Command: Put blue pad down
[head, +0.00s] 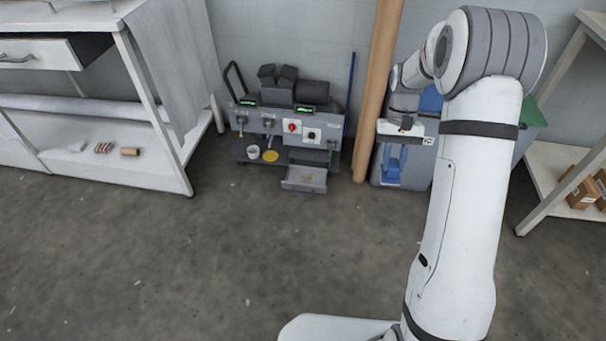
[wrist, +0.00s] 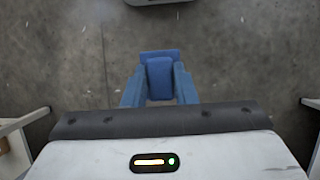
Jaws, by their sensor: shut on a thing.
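My gripper (head: 391,172) hangs from my arm at the right of the head view, with its blue fingers pointing down in front of a grey bin. In the wrist view my gripper (wrist: 160,92) is shut on the blue pad (wrist: 160,76), which sits between the two blue fingers. The pad and the fingers are close in colour, so the pad is hard to tell apart in the head view. Bare floor shows beneath the pad in the wrist view.
A grey machine (head: 290,122) with knobs stands by the wall, with an open drawer (head: 304,178), a white cup (head: 253,152) and a yellow disc (head: 270,156). A brown tube (head: 376,90) leans beside the bin (head: 415,172). White shelves (head: 110,172) stand left; the floor between is clear.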

